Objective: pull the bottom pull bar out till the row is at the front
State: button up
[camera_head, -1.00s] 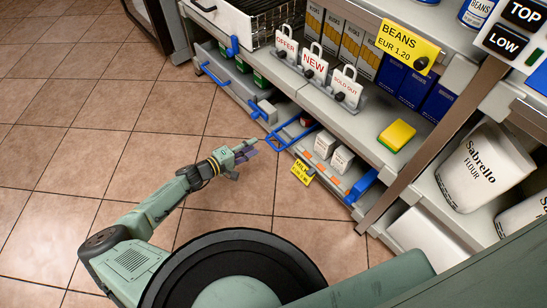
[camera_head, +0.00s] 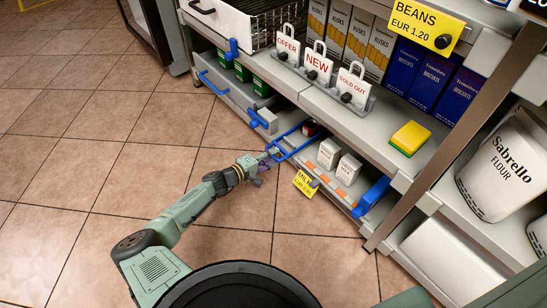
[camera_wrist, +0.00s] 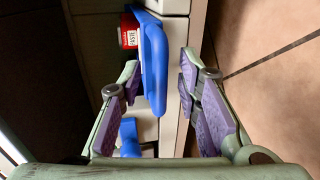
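A blue looped pull bar (camera_head: 290,147) sticks out from the front of the bottom shelf. In the wrist view the same blue bar (camera_wrist: 154,60) lies between the two fingers. My gripper (camera_head: 266,160) is at the bar's outer end. In the wrist view my gripper (camera_wrist: 160,78) is open, with purple pads on both sides and a visible gap to the bar on the right; contact is not clear. A small red tin (camera_head: 310,127) stands behind the bar and also shows in the wrist view (camera_wrist: 129,32).
White milk cartons (camera_head: 338,162) stand right of the bar, above a yellow price tag (camera_head: 305,184). Another blue bar (camera_head: 212,83) is at left and a blue part (camera_head: 371,197) at right. The upper shelf (camera_head: 330,102) overhangs. The tiled floor in front is clear.

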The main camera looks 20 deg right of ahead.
jog(key=shift+w+d+f, duration=0.15)
jog(key=shift+w+d, duration=0.05)
jog(key=shift+d, duration=0.35)
grip_shut()
dwell(0.5)
